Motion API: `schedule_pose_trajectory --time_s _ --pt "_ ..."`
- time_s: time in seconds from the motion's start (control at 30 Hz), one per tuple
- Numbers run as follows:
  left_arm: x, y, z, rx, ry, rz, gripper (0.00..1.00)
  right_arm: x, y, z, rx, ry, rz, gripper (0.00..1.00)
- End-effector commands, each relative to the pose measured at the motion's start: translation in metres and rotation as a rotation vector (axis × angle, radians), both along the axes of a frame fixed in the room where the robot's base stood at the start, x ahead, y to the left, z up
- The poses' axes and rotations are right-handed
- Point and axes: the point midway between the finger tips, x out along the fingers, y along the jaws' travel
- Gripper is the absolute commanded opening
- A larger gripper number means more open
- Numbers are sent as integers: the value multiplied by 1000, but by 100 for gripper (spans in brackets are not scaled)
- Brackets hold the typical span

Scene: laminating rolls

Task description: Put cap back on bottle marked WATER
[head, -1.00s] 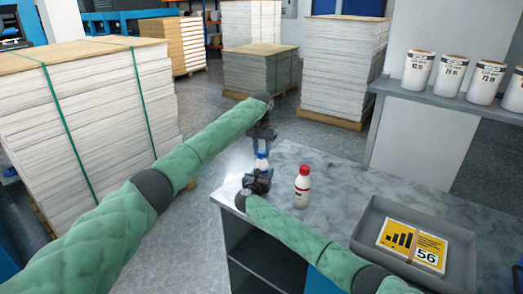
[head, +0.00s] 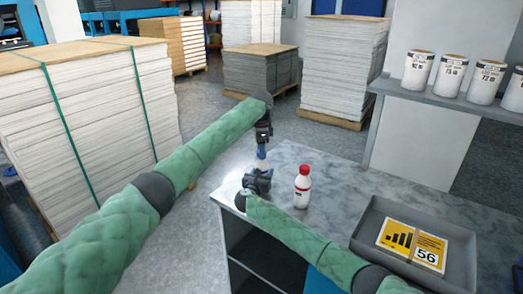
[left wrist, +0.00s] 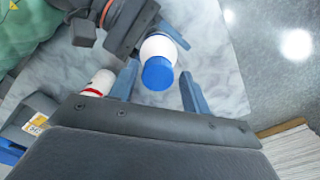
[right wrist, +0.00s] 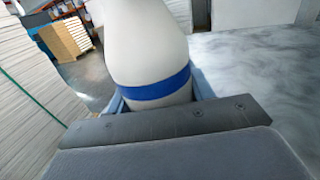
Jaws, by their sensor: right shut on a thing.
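A white bottle with a blue band (right wrist: 152,60) stands between the fingers of my right gripper (head: 258,181), which is shut on it at the table's near left corner. In the left wrist view a blue cap (left wrist: 158,74) sits at the top of this white bottle (left wrist: 158,47). My left gripper (head: 262,153) is above the bottle. Its two blue fingers are apart on either side of the cap, with gaps visible. No WATER lettering is readable. The bottle's top is outside the right wrist view.
A white bottle with a red cap (head: 303,187) stands to the right on the marble table (head: 335,180). A grey tray (head: 370,225) holds a yellow card marked 56. White tubs (head: 451,75) stand on a shelf behind. Paper stacks (head: 90,110) rise at the left.

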Motion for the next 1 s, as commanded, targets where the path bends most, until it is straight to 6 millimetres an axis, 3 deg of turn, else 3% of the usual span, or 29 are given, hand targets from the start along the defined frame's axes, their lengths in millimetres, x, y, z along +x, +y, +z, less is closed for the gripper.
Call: schedule_pose_trajectory --time_s 0.37,0.77,1.0 --pt "-1 -2 2 -1 1 0 54 0 0 -1 -1 1 0 0" --pt "-1 -2 42 -1 1 0 54 0 0 -1 0 2 0 0" --pt "-1 -2 45 0 2 0 54 0 0 -1 -1 1 0 0"
